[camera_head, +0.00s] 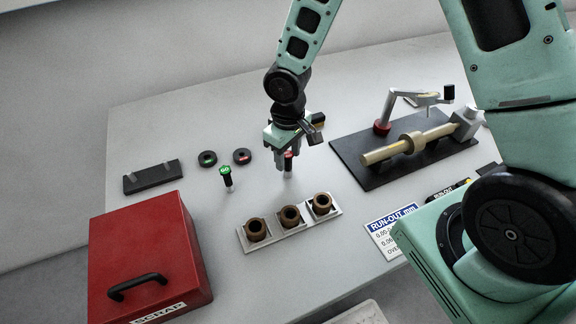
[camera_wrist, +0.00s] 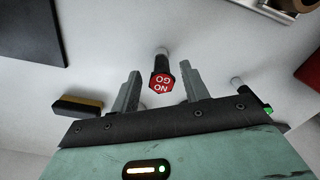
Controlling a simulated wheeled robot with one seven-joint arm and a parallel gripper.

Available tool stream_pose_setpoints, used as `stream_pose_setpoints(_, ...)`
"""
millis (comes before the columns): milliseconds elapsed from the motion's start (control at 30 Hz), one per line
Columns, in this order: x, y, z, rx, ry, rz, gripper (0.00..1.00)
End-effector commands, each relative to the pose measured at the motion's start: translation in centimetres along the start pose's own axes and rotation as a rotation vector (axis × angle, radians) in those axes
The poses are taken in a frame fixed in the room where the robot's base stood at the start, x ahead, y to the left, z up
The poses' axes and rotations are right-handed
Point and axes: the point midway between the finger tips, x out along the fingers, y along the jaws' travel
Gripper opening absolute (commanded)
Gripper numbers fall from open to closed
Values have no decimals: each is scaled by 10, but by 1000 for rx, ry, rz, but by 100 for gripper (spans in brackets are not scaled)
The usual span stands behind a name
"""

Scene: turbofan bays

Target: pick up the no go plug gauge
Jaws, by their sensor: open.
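The no go plug gauge (camera_wrist: 161,80) has a red top lettered NO GO, a dark handle and a pale end, and stands upright on the table. In the head view its red top (camera_head: 288,155) shows right by the fingers. My gripper (camera_wrist: 158,88) is open, with one finger on each side of the gauge in the wrist view and visible gaps between. In the head view my gripper (camera_head: 284,160) points down over the gauge and partly hides it. A second plug gauge with a green top (camera_head: 226,172) stands to the left; its green edge also shows in the wrist view (camera_wrist: 268,110).
A tray (camera_head: 291,231) with three brown bushings is in front. A red scrap box (camera_head: 148,258) stands at the left. Two dark rings and a dark block (camera_head: 152,177) lie behind. A shaft fixture on a black plate (camera_head: 375,165) is at the right.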

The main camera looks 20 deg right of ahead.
Motion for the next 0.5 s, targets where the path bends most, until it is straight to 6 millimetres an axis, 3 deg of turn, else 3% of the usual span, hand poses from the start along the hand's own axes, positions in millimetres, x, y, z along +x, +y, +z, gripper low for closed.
stream_pose_setpoints(233, 31, -2, 2, -1, -2, 1, 45)
stream_pose_setpoints(500, 35, -2, 1, 0, 0, 1, 45)
